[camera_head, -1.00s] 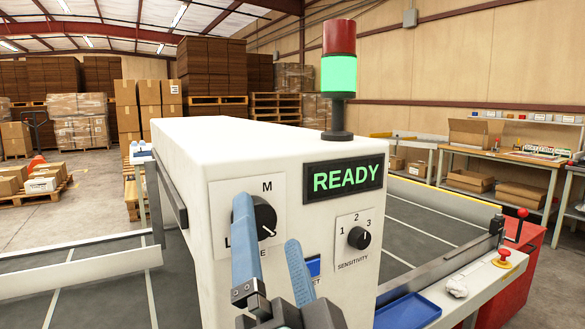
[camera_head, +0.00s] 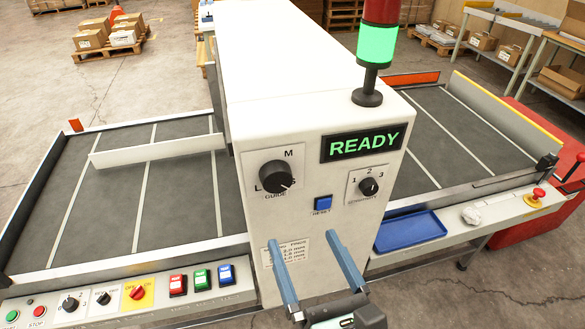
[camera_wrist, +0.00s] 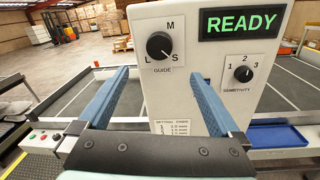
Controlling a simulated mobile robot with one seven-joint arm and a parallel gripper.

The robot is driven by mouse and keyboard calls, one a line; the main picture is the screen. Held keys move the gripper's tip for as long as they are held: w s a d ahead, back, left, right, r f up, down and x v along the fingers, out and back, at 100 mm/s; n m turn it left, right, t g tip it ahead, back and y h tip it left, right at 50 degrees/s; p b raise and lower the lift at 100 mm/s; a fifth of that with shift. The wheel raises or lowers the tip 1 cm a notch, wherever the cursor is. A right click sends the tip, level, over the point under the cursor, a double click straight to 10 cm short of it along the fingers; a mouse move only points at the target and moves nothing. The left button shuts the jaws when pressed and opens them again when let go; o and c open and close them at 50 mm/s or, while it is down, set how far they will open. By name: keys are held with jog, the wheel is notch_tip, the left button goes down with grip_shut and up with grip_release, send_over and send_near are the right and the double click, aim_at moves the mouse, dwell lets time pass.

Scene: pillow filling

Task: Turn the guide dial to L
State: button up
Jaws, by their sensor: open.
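The guide dial (camera_head: 276,176) is a round black knob on a white plate on the front of the white machine housing. Its letters are M at the top, L at left and S at right. Its white pointer mark faces lower right, towards S; the wrist view shows the same dial (camera_wrist: 159,45) likewise. In the head view the knob hides part of the L and S row. My gripper (camera_head: 302,240) has two blue fingers spread wide apart with nothing between them. It is in front of the housing, below the dial in the picture, not touching it.
The sensitivity dial (camera_head: 368,187) and blue reset button (camera_head: 323,203) sit right of the guide dial. A green READY display (camera_head: 362,144) is above. A lower panel (camera_head: 130,296) carries buttons and knobs. A blue tray (camera_head: 410,230) lies at right.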

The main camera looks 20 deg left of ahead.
aim_at(278, 185)
jog(key=p+x, duration=0.1)
jog(key=x, duration=1.2)
jog(key=shift+s+p, duration=0.15)
jog(key=shift+p, duration=0.25)
jog(key=c, duration=1.4)
jog(key=shift+o, duration=0.2)
